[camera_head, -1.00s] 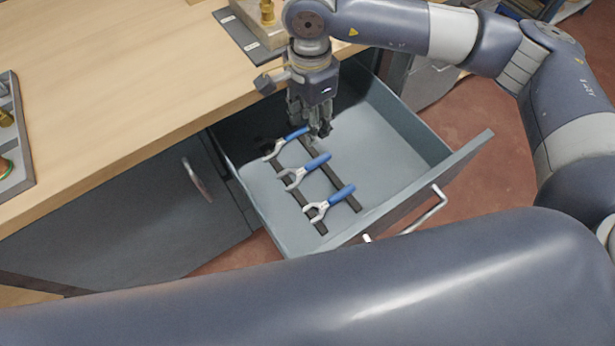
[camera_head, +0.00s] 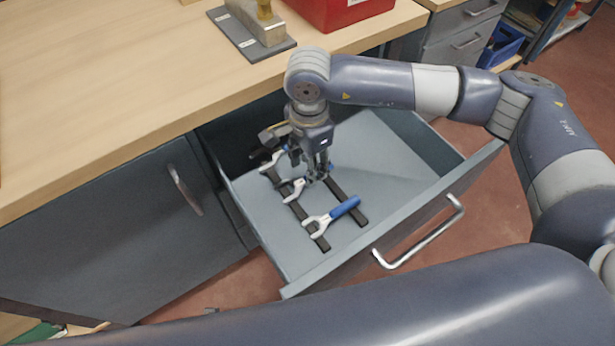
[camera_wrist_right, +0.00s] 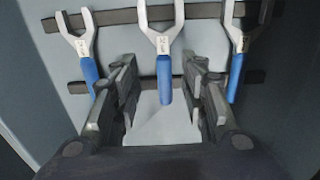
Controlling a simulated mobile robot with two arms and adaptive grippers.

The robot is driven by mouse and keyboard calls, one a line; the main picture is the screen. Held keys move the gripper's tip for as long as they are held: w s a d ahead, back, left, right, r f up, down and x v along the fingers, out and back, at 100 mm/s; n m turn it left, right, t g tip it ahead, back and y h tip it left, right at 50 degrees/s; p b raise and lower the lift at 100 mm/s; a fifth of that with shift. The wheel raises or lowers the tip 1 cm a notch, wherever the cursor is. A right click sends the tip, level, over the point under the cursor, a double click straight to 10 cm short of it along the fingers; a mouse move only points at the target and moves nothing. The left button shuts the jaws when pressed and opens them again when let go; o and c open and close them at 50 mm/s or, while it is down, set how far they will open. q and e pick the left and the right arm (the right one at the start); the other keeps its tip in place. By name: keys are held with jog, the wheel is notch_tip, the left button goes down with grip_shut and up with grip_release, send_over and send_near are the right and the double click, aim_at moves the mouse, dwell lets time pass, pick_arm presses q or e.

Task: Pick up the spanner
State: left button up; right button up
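Three spanners with grey open heads and blue handles lie in the open drawer. In the head view, the nearest spanner (camera_head: 333,212) is uncovered. The middle spanner (camera_head: 295,190) is partly hidden by my right gripper (camera_head: 316,178), and the far spanner (camera_head: 270,161) shows mainly its head. In the right wrist view, my right gripper (camera_wrist_right: 164,66) is open. Its fingers are on either side of the middle spanner's blue handle (camera_wrist_right: 164,82), with gaps visible on both sides. The other spanners (camera_wrist_right: 84,50) (camera_wrist_right: 237,50) lie outside the fingers. My left gripper is not in view.
The spanners rest across two dark strips (camera_head: 346,200) on the drawer floor. The drawer front (camera_head: 400,228) and side walls surround them. A wooden worktop (camera_head: 130,90) stands above and behind, with a red box (camera_head: 345,10) and a brass-fitted block (camera_head: 255,22) on it.

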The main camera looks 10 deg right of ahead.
jog(key=f, duration=0.4)
jog(key=shift+w+f, duration=0.25)
jog(key=shift+w, duration=0.05)
jog(key=shift+a, duration=0.1)
jog(key=c, duration=0.9)
